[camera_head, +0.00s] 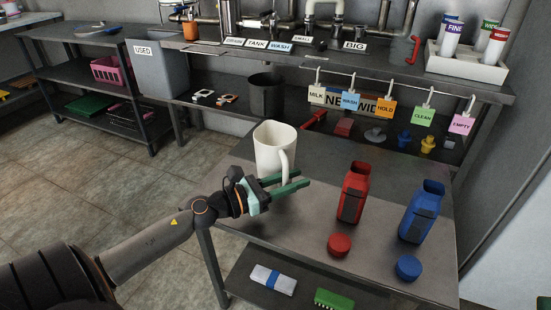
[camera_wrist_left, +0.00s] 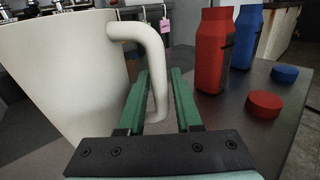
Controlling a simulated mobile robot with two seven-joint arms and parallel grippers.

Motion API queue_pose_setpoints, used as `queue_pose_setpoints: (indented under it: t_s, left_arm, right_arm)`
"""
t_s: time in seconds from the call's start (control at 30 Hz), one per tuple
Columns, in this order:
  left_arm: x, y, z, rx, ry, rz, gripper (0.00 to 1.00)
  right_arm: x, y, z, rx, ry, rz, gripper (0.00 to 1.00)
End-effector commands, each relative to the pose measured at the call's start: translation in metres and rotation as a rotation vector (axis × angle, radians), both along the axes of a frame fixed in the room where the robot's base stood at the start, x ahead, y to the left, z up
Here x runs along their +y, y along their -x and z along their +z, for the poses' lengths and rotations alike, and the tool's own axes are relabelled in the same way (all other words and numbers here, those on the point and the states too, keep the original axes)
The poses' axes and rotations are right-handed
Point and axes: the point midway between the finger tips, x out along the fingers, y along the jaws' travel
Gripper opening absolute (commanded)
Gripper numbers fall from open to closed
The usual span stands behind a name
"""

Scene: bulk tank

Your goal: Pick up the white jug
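The white jug (camera_head: 268,150) stands upright near the far left corner of the steel table (camera_head: 320,240), its handle (camera_head: 286,165) turned toward the front right. My left gripper (camera_head: 303,178) is at the handle, its green fingers spread apart. In the left wrist view the jug (camera_wrist_left: 62,75) fills the left side, and the lower part of its handle (camera_wrist_left: 157,80) shows between the two open fingers (camera_wrist_left: 158,85), with a gap on the right side. Whether either finger touches the handle I cannot tell. My right gripper is not in view.
A red bottle (camera_head: 353,192) and a blue bottle (camera_head: 422,212) stand right of the gripper, with a red cap (camera_head: 339,244) and a blue cap (camera_head: 409,268) in front. Behind is a bench (camera_head: 420,78) with hanging tags. A dark bucket (camera_head: 266,97) stands on its lower shelf.

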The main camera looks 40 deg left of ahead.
Motion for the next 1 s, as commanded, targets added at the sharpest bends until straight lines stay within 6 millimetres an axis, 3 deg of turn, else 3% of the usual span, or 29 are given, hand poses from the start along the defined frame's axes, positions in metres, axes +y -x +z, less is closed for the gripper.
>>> queue_pose_setpoints:
  t_s: [0.4,0.7,1.0]
  left_arm:
    - [-0.0048,-0.0104,-0.0002,0.0,-0.001,0.001,0.33]
    - [-0.0048,-0.0102,-0.0002,0.0,-0.001,0.0,0.0]
    - [-0.0048,-0.0102,-0.0001,0.0,-0.001,0.0,0.0]
  right_arm:
    - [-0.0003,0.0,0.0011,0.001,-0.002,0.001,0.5]
    - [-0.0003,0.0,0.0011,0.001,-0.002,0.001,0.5]
    - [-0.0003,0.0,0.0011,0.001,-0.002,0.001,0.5]
